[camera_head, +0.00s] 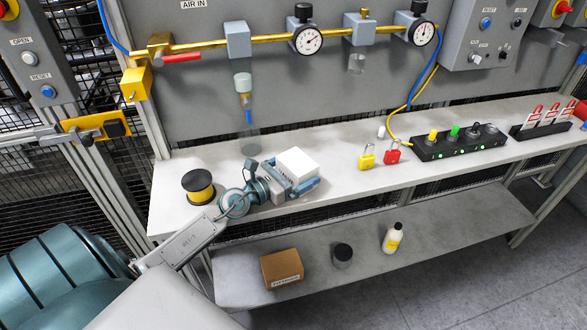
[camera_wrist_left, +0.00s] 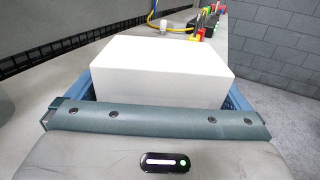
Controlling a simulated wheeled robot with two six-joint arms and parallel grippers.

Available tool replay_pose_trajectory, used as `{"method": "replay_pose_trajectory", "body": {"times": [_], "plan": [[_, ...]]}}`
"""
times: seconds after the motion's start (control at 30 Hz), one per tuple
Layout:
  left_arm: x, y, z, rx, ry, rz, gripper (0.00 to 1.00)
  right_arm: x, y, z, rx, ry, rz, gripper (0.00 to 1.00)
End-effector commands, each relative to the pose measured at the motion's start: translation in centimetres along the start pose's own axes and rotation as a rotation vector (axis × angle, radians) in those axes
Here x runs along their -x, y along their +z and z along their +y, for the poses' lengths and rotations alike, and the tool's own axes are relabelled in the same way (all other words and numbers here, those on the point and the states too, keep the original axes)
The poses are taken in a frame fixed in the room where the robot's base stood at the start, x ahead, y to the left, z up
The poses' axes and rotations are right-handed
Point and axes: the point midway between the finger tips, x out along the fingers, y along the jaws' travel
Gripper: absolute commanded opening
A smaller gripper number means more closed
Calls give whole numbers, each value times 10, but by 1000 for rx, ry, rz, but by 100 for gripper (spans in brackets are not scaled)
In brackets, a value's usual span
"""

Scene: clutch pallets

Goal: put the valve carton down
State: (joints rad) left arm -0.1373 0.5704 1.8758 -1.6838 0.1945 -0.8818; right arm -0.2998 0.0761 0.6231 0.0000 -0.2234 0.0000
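The valve carton, a plain white box (camera_head: 297,164), is at the end of my left arm over the upper bench shelf (camera_head: 345,185). My left gripper (camera_head: 293,178) has its blue fingers on two sides of the carton. In the left wrist view the white carton (camera_wrist_left: 160,72) fills the space between the blue fingers, with the finger tips hidden beside it. I cannot tell whether the carton's underside touches the shelf. My right gripper is not in view.
A black and yellow spool (camera_head: 198,187) stands left of my gripper. A yellow padlock (camera_head: 367,157) and red padlock (camera_head: 392,152) lie to the right, before a black switch strip (camera_head: 460,143). The lower shelf holds a brown box (camera_head: 282,268), dark jar (camera_head: 342,255) and bottle (camera_head: 392,238).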

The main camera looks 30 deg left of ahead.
Motion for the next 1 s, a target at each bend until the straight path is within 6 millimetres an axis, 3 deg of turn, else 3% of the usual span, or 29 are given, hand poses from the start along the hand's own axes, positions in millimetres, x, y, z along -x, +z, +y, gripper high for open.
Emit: {"method": "replay_pose_trajectory", "body": {"times": [0.17,0.6,1.0], "plan": [[7,1,0,-2,0,2,100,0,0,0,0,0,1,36],[67,-2,0,-5,-3,4,100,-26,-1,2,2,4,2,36],[99,0,-1,-4,-4,6,100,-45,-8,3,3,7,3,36]]}}
